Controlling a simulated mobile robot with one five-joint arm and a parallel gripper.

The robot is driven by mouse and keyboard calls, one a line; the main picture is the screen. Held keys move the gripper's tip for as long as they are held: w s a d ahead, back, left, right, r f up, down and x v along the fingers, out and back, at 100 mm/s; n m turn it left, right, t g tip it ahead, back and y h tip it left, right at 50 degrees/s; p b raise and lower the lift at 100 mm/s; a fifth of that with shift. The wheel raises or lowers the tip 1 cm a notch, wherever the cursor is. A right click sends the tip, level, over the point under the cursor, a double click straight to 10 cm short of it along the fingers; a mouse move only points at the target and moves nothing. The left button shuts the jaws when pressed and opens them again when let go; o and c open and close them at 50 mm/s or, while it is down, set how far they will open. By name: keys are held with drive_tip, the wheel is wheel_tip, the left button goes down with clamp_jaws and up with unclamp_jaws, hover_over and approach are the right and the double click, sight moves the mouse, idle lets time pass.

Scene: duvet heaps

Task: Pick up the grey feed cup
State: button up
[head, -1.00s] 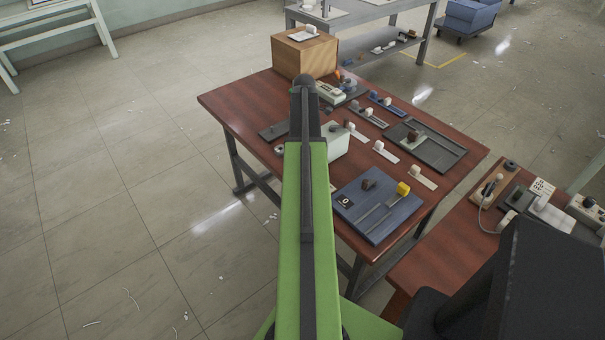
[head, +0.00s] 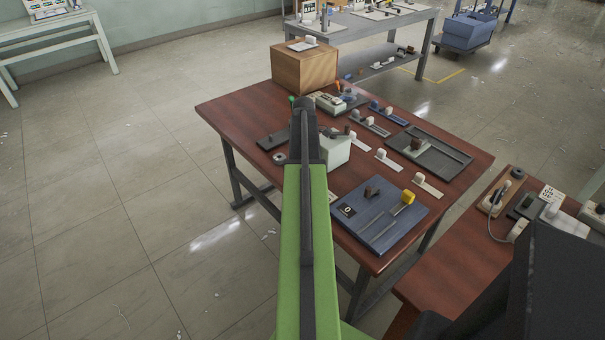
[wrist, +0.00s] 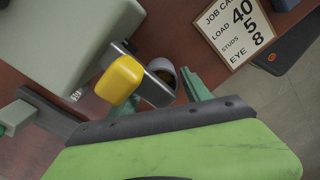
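In the wrist view, a small round grey cup (wrist: 161,67) with a dark inside, apparently the feed cup, is partly hidden behind a metal bracket (wrist: 155,88). A yellow knob (wrist: 119,80) sits at the bracket's left. My gripper (wrist: 158,88) has teal fingers standing apart; the right fingertip is just right of the cup, and the left finger is mostly hidden behind the yellow knob and bracket. I see no grip on the cup.
A red-brown table (head: 232,110) carries a pale grey box (head: 336,150), a blue panel (head: 365,232), a dark tray (head: 437,160) and a wooden box (head: 303,68). A job card (wrist: 232,28) lies right of the cup.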

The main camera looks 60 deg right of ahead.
clamp_jaws()
drive_tip(key=shift+r, duration=0.1)
